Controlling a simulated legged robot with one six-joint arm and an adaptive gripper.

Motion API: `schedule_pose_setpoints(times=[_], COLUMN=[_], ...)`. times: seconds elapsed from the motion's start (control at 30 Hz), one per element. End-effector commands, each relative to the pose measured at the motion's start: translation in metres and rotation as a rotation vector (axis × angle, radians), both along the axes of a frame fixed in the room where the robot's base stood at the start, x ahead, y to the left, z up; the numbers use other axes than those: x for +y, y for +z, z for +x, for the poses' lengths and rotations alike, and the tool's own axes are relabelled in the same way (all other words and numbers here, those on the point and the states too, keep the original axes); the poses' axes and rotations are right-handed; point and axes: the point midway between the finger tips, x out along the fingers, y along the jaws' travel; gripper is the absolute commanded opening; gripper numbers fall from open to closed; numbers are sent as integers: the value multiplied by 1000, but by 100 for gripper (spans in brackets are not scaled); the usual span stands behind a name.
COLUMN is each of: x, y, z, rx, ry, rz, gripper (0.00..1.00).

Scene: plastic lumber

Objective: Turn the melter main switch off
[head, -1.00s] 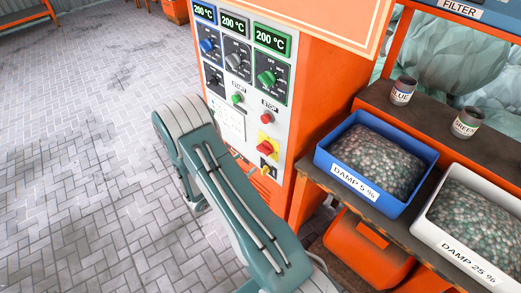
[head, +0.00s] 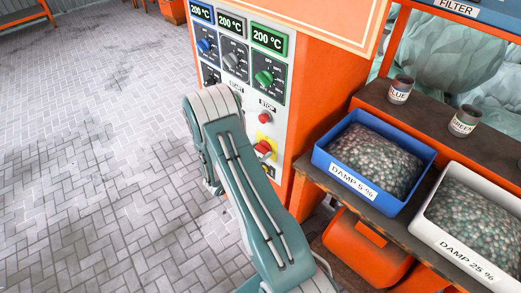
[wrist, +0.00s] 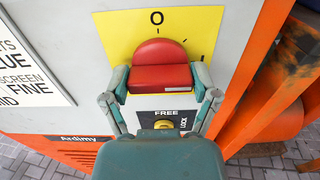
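The melter main switch is a red handle (wrist: 160,68) on a yellow plate (wrist: 112,32), with an "O" mark straight above it in the wrist view. In the head view the switch (head: 263,147) is small, low on the orange machine's panel, beside the end of my arm. My gripper (wrist: 161,80) is spread wide, with one finger on the left and one on the right of the red handle. The fingers look very close to its sides; a firm grip is not visible. My arm hides the gripper in the head view.
A yellow knob (wrist: 165,124) marked FREE and LOCK sits below the switch. A red button (head: 264,118) and temperature dials (head: 264,77) are above. A blue bin (head: 411,193) and white bin (head: 505,262) stand on a bench at right. The floor at left is clear.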

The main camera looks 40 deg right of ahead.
Motion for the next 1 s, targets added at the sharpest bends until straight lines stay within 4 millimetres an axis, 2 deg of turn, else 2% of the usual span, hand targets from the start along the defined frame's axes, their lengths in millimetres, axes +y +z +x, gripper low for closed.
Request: schedule_pose_setpoints(times=[0.47,1.0], x=[-1,-1], y=[1,0], z=[2,5], rx=[72,525], ry=[3,5], rz=[-7,-43], gripper=[29,29])
